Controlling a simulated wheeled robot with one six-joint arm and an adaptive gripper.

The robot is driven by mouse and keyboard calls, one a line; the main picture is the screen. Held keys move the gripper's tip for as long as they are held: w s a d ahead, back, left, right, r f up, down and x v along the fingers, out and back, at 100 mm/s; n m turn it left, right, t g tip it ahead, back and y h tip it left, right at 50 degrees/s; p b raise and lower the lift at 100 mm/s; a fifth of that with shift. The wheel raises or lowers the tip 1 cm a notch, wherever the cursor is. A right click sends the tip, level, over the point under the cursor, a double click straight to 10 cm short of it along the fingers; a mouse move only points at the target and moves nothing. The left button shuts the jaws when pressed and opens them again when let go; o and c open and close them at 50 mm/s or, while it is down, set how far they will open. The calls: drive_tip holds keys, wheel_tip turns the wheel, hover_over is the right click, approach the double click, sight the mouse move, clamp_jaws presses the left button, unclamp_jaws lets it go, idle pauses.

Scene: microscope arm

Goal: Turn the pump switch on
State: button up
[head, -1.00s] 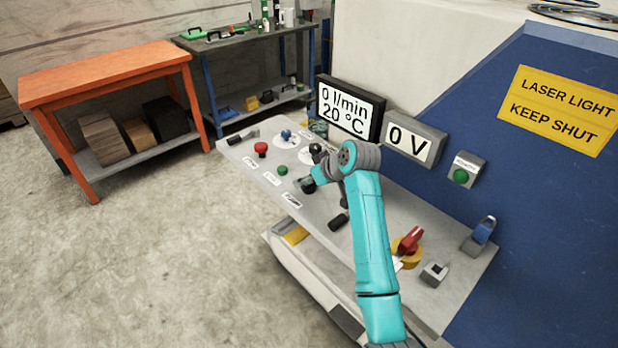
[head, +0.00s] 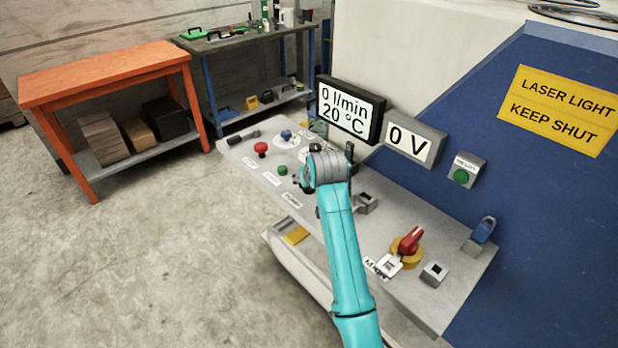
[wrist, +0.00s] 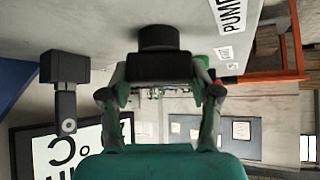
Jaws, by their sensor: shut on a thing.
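The pump switch (wrist: 158,40) is a black rotary knob on the light grey panel, seen upside down in the wrist view. The "PUMP" label (wrist: 232,14) is beside it. My gripper (wrist: 160,72) is closed around the knob, one finger on each side. In the head view my turquoise arm reaches over the panel (head: 430,303), and its wrist hides most of the knob and the gripper. The display (head: 345,108) reads 0 l/min and 20 °C.
A red button (head: 261,149), a green button (head: 283,170) and a blue knob (head: 286,135) are on the panel's left. A red rotary switch (head: 408,241) on a yellow base is nearer. The voltage display (head: 410,142) reads 0 V. An orange table (head: 105,72) stands on the left.

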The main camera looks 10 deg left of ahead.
drive_tip(key=m+h, duration=0.5)
drive_tip(key=m, duration=0.1)
drive_tip(key=shift+a+t, duration=0.1)
drive_tip(key=shift+t, duration=0.2)
drive_tip(key=m+h, duration=0.2)
drive_tip(key=m, duration=0.1)
drive_tip(key=m+g+h, duration=0.1)
drive_tip(key=m+h, duration=0.1)
drive_tip(key=m, duration=0.1)
drive_tip(key=shift+g, duration=0.3)
drive_tip(key=o, duration=1.1)
drive_tip(key=shift+o, duration=0.2)
drive_tip(key=v, duration=1.2)
